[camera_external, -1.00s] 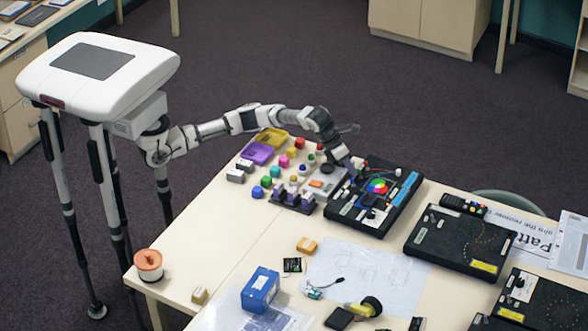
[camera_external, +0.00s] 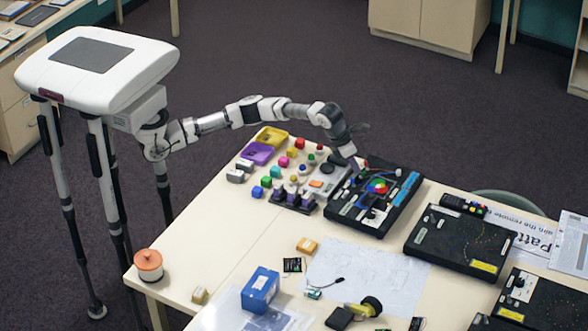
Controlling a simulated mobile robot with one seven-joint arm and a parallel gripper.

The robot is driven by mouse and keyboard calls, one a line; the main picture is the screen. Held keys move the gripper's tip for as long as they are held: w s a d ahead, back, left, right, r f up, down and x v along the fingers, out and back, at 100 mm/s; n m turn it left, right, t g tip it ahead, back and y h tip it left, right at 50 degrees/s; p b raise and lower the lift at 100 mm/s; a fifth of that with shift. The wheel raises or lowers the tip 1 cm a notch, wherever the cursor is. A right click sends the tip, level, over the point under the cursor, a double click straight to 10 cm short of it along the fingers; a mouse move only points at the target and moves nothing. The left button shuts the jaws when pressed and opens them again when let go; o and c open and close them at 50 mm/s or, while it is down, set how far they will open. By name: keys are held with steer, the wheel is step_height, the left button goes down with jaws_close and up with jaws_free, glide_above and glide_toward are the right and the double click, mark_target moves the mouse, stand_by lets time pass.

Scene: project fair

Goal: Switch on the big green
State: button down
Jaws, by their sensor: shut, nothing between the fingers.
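A black board (camera_external: 345,212) on the table bears a multicoloured disc (camera_external: 377,187) with green, red and blue parts, plus blue and white pieces. I cannot tell which part is the big green; no switch on it can be made out at this size. A green cube (camera_external: 266,182) and a small green-topped piece (camera_external: 311,159) stand to the left among coloured blocks. My gripper (camera_external: 349,157) is shut and empty, at the far left edge of the black board, beside a grey unit (camera_external: 324,183). Its fingertips are small, and I cannot tell whether they touch anything.
Purple (camera_external: 257,152) and yellow (camera_external: 272,137) trays lie at the far left of the coloured blocks. A second black board (camera_external: 460,238) is to the right. A blue box (camera_external: 260,290), a paper sheet (camera_external: 370,277) and a spool (camera_external: 148,265) are nearer the front.

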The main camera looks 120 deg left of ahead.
steer(key=shift+r, duration=0.5)
steer(key=shift+s+d, duration=0.1)
steer(key=shift+s+d+b, duration=0.2)
steer(key=shift+b, duration=0.1)
steer(key=d+r+b, duration=0.1)
steer(key=d+r, duration=0.3)
steer(key=r, duration=0.6)
steer(key=shift+r, duration=0.35)
